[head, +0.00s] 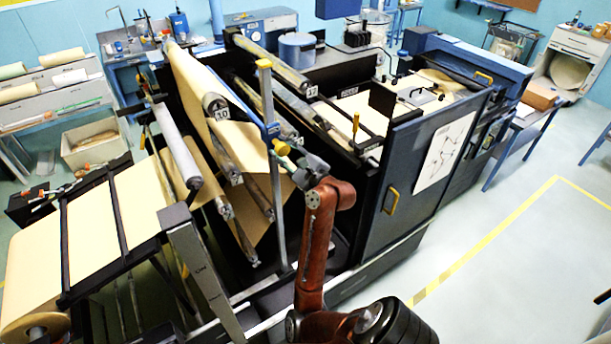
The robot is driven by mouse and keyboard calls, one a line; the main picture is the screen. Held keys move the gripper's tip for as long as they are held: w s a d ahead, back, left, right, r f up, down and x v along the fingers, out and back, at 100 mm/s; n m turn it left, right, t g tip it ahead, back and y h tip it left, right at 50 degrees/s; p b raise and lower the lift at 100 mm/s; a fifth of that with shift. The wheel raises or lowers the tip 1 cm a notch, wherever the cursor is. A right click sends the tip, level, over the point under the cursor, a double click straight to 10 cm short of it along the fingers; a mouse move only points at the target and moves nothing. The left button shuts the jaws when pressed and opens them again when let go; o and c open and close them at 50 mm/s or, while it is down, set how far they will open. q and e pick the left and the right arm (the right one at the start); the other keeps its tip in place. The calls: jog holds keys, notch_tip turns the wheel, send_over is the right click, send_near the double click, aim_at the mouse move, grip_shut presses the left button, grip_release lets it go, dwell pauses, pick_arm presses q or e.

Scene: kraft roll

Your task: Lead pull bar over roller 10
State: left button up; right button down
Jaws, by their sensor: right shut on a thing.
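Roller 10 (214,104) is a grey cylinder with a white "10" label on its near end. Kraft paper (192,78) lies at this roller and slopes to the right, with more paper (255,157) hanging below. The pull bar (271,131) appears as a blue bar with a yellow near end, right of roller 10 at the paper's edge. My right gripper (290,154) is shut on the pull bar near its yellow end. The fingers are small and partly hidden, and the bar's far end is hard to make out. My left gripper is out of view.
An upright metal post (276,200) with a yellow cap stands close to my right gripper. Roller 11 (307,89) lies farther right. A dark cabinet with a yellow handle (392,200) stands right of my arm. Open floor (480,225) lies beyond it.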

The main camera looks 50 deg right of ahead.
jog(key=s+d+f+b, duration=0.2)
jog(key=d+f+b, duration=0.4)
jog(key=f, duration=0.9)
jog(key=d, duration=0.2)
jog(key=shift+d, duration=0.4)
jog(key=shift+s, duration=0.1)
jog(key=shift+p, duration=0.55)
jog(key=shift+p, duration=0.45)
